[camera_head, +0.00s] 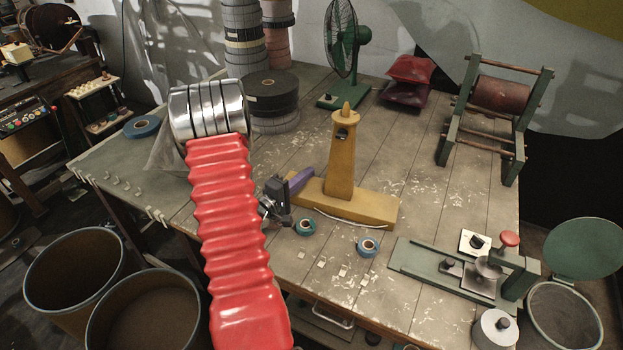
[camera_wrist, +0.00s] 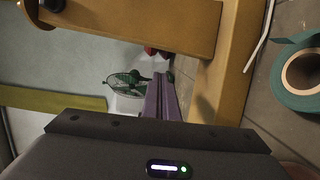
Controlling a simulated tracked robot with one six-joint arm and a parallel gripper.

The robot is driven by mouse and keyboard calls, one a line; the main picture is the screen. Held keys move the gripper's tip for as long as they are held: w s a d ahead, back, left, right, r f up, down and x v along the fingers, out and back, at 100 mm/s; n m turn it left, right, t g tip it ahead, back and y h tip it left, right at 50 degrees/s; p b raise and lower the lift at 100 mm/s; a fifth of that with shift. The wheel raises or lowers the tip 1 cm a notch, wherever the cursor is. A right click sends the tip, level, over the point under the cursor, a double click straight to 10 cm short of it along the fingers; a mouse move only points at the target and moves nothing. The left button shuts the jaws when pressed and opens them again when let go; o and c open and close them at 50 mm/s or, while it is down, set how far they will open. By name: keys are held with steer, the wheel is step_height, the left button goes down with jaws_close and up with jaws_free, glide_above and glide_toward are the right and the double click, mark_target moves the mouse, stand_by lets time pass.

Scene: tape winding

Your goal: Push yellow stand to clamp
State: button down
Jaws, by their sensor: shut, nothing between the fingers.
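The yellow stand (camera_head: 342,165) is upright on the table, with a wide base and a tall post. In the wrist view the yellow stand (camera_wrist: 238,75) fills the upper right, turned sideways and very close. My gripper (camera_head: 303,180) is beside the left end of the stand's base, its purple fingers shut and empty. The fingers also show in the wrist view (camera_wrist: 160,98). I cannot tell whether they touch the stand. The clamp (camera_head: 465,272), with a green base and a red knob, is at the right front of the table, apart from the stand.
A green fan (camera_head: 345,55), red bags (camera_head: 408,78) and a roller frame (camera_head: 497,100) stand behind. A white cord lies along the base.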

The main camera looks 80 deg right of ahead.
steer(key=v, duration=1)
steer(key=shift+w, duration=0.25)
stand_by(0.5)
